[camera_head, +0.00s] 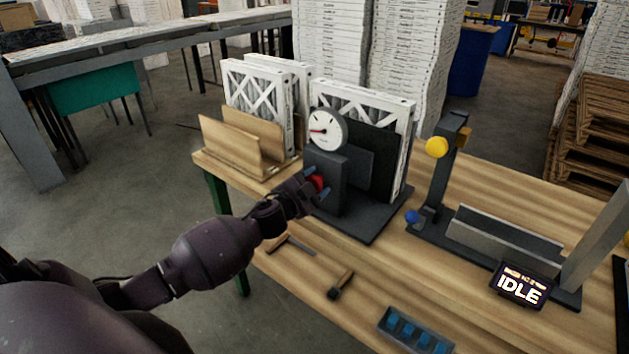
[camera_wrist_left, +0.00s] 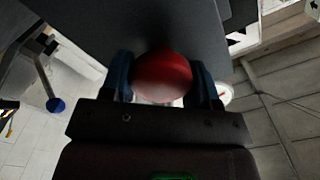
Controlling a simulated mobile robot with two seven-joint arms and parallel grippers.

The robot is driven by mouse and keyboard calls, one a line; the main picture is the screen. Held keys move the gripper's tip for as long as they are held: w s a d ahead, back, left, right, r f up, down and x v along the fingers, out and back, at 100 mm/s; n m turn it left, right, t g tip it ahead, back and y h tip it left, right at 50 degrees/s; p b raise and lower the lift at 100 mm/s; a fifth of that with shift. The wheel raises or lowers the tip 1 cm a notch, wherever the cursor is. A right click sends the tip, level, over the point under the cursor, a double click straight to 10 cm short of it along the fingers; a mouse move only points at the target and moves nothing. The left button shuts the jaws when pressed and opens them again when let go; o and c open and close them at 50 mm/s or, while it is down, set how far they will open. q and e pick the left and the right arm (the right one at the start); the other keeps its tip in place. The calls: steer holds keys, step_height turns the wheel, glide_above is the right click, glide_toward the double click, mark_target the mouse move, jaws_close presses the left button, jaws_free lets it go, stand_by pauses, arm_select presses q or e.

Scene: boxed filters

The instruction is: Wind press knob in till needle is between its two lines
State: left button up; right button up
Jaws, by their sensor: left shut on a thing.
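The press (camera_head: 328,176) is a dark block on a dark base on the wooden table. Its red knob (camera_head: 318,183) is on the side facing my arm. A round white gauge (camera_head: 327,129) sits on top; its red needle points left, and its two lines are too small to make out. A white boxed filter (camera_head: 395,115) stands upright in the press behind a dark plate. My left gripper (camera_head: 316,187) is shut on the red knob. In the left wrist view the knob (camera_wrist_left: 162,76) sits between the two blue fingers. My right gripper is not in view.
More filters (camera_head: 256,100) stand in a wooden rack (camera_head: 236,150) at left. A dark stand with a yellow knob (camera_head: 437,147) and an "IDLE" display (camera_head: 520,286) is at right. Small tools and a blue-filled tray (camera_head: 415,331) lie at the front.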

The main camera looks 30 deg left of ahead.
arm_select(q)
steer(key=m, duration=0.6)
steer(key=shift+f+m+p, duration=0.15)
steer(key=shift+m+p, duration=0.15)
steer(key=m, duration=0.2)
steer(key=shift+m, duration=0.4)
steer(key=shift+f+m, duration=0.1)
steer(key=shift+m, duration=0.8)
steer(key=m, duration=0.3)
steer(key=shift+f+m, duration=0.1)
steer(key=shift+m, duration=0.2)
steer(key=m, duration=0.2)
steer(key=shift+m, duration=0.4)
steer(key=m+p, duration=0.1)
steer(key=m, duration=0.3)
steer(key=shift+a+f+m, duration=0.1)
steer(key=shift+m, duration=1.3)
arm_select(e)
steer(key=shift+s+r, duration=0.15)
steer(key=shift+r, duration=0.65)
